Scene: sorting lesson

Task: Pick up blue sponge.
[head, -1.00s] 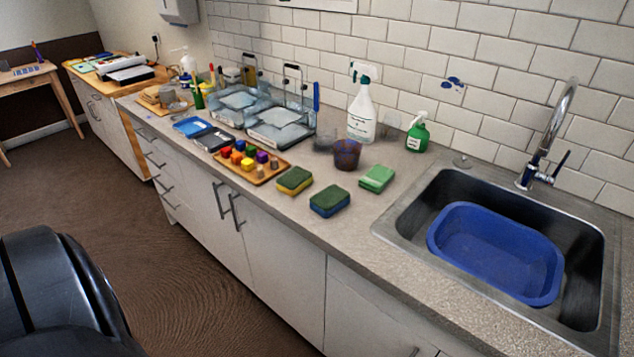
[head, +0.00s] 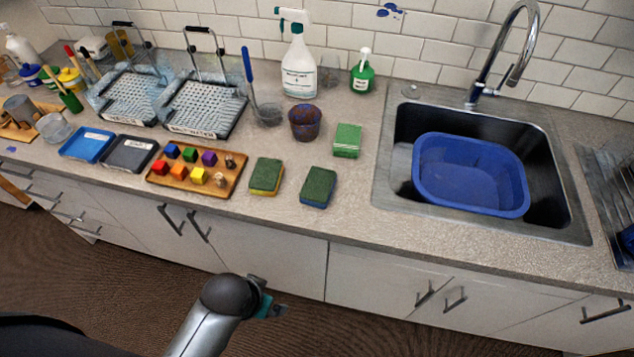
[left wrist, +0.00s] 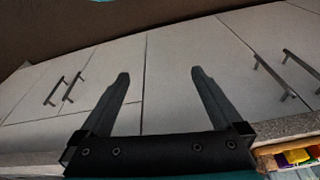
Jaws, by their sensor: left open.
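The blue sponge (head: 318,187) lies on the counter near its front edge in the head view. Its top is green and its lower layer is blue. A yellow sponge with a green top (head: 266,176) lies to its left, and a green sponge (head: 347,140) lies behind it to the right. My left gripper (head: 270,305) is in front of the counter, below its edge and apart from the sponge. In the left wrist view its two fingers (left wrist: 158,82) are spread with nothing between them, facing the cabinet doors. My right gripper is out of view.
A wooden tray of coloured blocks (head: 160,182) sits left of the sponges. A dark red cup (head: 305,122) and a white spray bottle (head: 298,70) stand behind. The sink (head: 400,160) with a blue basin (head: 470,205) is to the right. The counter edge lies above my gripper.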

